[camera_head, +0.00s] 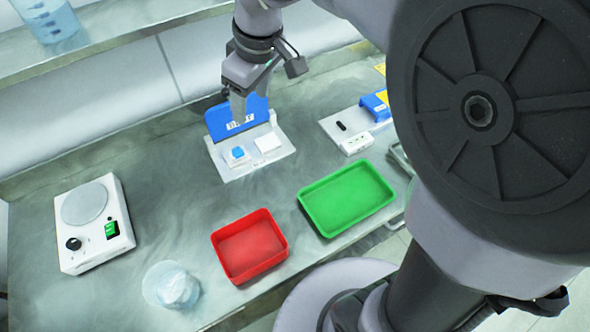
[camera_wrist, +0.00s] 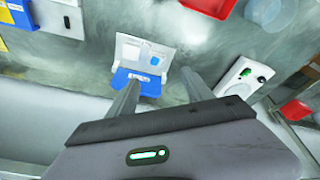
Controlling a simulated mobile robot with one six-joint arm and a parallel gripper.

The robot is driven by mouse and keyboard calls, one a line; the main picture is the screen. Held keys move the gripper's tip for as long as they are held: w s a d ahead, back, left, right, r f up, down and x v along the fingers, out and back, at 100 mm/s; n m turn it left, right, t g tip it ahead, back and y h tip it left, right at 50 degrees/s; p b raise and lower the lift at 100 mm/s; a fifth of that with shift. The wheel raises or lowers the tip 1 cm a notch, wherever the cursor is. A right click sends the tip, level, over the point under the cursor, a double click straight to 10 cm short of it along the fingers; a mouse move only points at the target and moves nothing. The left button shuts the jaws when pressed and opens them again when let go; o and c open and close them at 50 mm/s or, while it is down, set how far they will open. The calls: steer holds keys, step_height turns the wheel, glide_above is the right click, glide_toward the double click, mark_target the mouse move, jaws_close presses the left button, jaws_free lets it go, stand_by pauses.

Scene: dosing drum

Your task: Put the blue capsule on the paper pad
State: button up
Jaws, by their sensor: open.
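A small blue piece (camera_head: 238,153), which may be the blue capsule, rests on a white square at the left of a pale plate; it also shows in the wrist view (camera_wrist: 154,61). A plain white square pad (camera_head: 267,143), which looks like the paper pad, lies beside it; it also shows in the wrist view (camera_wrist: 130,52). My gripper (camera_head: 238,112) is open and empty, in front of the upright blue panel behind the plate. Its two fingers show apart in the wrist view (camera_wrist: 160,77), with the plate beyond them.
A red tray (camera_head: 249,246) and a green tray (camera_head: 347,197) stand nearer the front. A white scale-like device (camera_head: 93,222) is at left, with a clear beaker (camera_head: 171,286). A second plate with a dark capsule-shaped piece (camera_head: 341,126) lies right.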

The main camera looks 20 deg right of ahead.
steer(key=s+d+m+t, duration=0.2)
steer(key=s+m, duration=1)
steer(key=s, duration=0.7)
steer(key=shift+s+d+f+m+t+y, duration=0.2)
steer(key=shift+d+m+t+y, duration=0.1)
steer(key=shift+t, duration=0.3)
